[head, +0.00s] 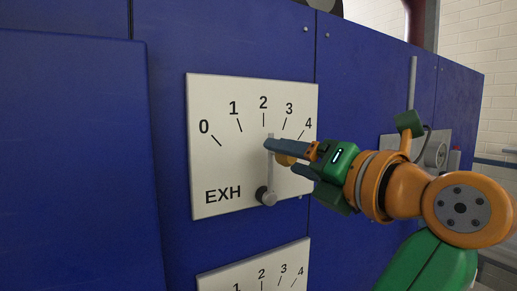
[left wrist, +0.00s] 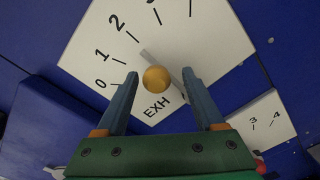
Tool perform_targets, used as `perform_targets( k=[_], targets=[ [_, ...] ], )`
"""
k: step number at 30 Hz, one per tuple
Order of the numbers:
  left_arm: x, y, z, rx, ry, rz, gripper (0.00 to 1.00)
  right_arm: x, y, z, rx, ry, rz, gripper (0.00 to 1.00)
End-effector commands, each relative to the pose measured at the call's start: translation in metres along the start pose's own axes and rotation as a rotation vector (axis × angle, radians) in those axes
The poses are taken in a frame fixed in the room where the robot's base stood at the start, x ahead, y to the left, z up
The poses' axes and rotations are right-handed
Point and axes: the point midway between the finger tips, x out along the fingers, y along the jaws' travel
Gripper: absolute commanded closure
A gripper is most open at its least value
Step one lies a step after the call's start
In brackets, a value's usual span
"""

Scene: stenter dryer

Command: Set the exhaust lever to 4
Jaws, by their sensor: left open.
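The exhaust dial is a white plate marked EXH (head: 222,195), with numbers 0 to 4. Its thin grey lever (head: 270,180) stands nearly upright from a round pivot at the bottom and points close to the 2 mark. An orange ball knob (head: 286,160) sits on the lever and shows fully in the left wrist view (left wrist: 156,79). My left gripper (head: 281,157) is open, its two blue-grey fingers on either side of the knob. In the left wrist view the gripper (left wrist: 160,77) shows gaps beside the knob. My right gripper is out of view.
A second white dial plate (head: 254,272) lies just below, partly cut off. Blue machine panels (head: 90,130) surround the plates, with one panel standing proud at the left. A grey round fitting (head: 436,153) is on the panel at the right, behind my arm.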

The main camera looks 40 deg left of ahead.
Motion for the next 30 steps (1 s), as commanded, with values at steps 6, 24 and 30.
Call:
perform_targets(
  k=[6,24,30],
  targets=[
    [0.044,0.003,0.002,0.001,0.004,0.005,0.3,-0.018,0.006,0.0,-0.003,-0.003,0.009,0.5],
    [0.06,0.001,0.0,0.0,0.0,0.003,0.89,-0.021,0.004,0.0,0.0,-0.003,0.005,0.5],
    [0.06,0.001,0.0,0.0,0.0,0.003,1.0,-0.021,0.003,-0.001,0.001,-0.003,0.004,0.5]
  ],
)
